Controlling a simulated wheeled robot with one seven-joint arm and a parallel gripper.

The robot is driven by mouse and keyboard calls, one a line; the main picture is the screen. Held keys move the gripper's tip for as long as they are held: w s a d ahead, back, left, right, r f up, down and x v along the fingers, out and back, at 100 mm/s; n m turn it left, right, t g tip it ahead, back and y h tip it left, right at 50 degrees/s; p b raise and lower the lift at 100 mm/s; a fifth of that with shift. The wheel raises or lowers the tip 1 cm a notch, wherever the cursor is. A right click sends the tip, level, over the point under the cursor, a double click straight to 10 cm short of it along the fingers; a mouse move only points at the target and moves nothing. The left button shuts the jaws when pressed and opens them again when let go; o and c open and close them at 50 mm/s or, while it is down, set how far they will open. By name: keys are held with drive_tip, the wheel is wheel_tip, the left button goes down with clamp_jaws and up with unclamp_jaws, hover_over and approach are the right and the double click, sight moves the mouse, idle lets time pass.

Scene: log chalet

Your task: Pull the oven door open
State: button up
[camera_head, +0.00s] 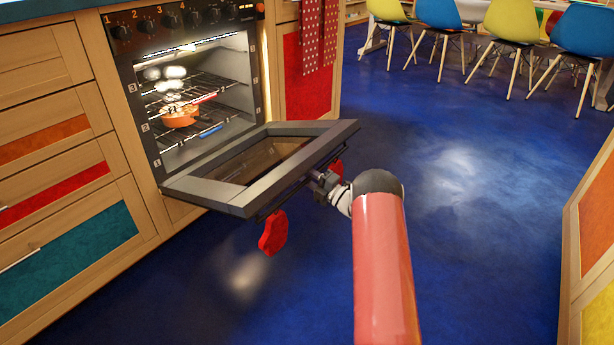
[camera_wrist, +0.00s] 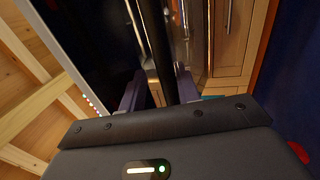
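The oven (camera_head: 190,100) stands at the upper left with its door (camera_head: 240,197) swung far down, close to level, and its lit inside exposed. The dark bar handle (camera_head: 285,197) runs along the door's outer edge. My gripper (camera_head: 322,182) is at this handle, on the far side of the door from the cavity. In the wrist view, the dark bar (camera_wrist: 160,50) passes between my two fingers (camera_wrist: 158,92), which look closed around it; exact contact is hard to see. An orange pot (camera_head: 180,116) sits on a rack inside.
Red items (camera_head: 273,232) hang at the door's outer edge. Wooden drawers (camera_head: 60,190) flank the oven on the left. A cabinet (camera_head: 590,235) stands at the right edge. Colourful chairs (camera_head: 513,22) are at the back. The blue floor (camera_head: 470,180) between is clear.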

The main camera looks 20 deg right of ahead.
drive_tip(key=s+d+f, duration=0.6)
drive_tip(key=s+f, duration=0.2)
drive_tip(key=f, duration=0.2)
drive_tip(key=shift+s+d+f, duration=0.2)
drive_tip(key=shift+s+f, duration=0.05)
drive_tip(key=shift+s, duration=0.05)
idle(1.2)
